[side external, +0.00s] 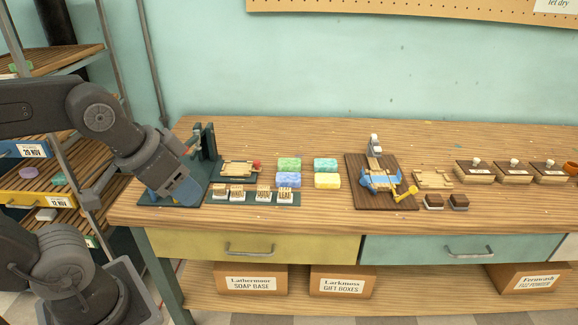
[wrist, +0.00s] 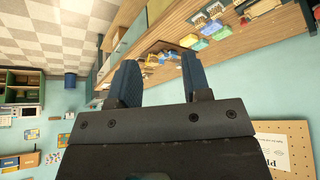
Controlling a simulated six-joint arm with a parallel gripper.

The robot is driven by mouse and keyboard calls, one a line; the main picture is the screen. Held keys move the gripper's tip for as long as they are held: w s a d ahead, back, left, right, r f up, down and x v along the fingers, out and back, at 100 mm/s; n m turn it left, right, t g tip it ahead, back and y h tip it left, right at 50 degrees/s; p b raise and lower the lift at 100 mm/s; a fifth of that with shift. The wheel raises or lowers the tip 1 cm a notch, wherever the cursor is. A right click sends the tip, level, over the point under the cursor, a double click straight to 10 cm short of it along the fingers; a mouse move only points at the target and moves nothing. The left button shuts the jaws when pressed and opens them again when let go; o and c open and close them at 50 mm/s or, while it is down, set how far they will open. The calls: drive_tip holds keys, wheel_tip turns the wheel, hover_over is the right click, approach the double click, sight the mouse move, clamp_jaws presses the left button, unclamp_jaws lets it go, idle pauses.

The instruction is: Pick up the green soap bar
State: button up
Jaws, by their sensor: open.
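The green soap bar (side external: 289,163) lies on the wooden bench, at the back left of a group of soap bars. It also shows small in the wrist view (wrist: 223,34). Right of it is a teal bar (side external: 325,164), in front of it a lavender-blue bar (side external: 287,179), and diagonally a yellow bar (side external: 327,181). My gripper (wrist: 158,62) is open, with nothing between its blue fingers in the wrist view. In the side view it is at the bench's left end, well left of the green bar and apart from it; its fingertips are hard to make out there.
A dark upright stand (side external: 205,145) is close to my gripper. Between it and the soaps are a wooden tray (side external: 238,169) and several small stamped blocks (side external: 263,193). A brown board (side external: 352,173) with a blue device stands right of the soaps. Shelving is on the left.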

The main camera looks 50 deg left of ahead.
drive_tip(key=o, duration=1)
drive_tip(key=w+a+r+n, duration=0.1)
drive_tip(key=w+a+r, duration=0.15)
drive_tip(key=w, duration=0.45)
drive_tip(key=n+g+y, duration=0.2)
drive_tip(key=n+y, duration=0.1)
drive_tip(key=n, duration=0.5)
hover_over(289, 162)
drive_tip(key=s+d, duration=0.1)
drive_tip(key=d, duration=0.1)
wheel_tip(289, 162, down, 24)
drive_tip(key=shift+a+f, duration=0.1)
drive_tip(key=shift+s+x, duration=0.2)
drive_tip(key=shift+x, duration=1.2)
drive_tip(key=shift+s+x, duration=0.15)
drive_tip(key=shift+x, duration=1.25)
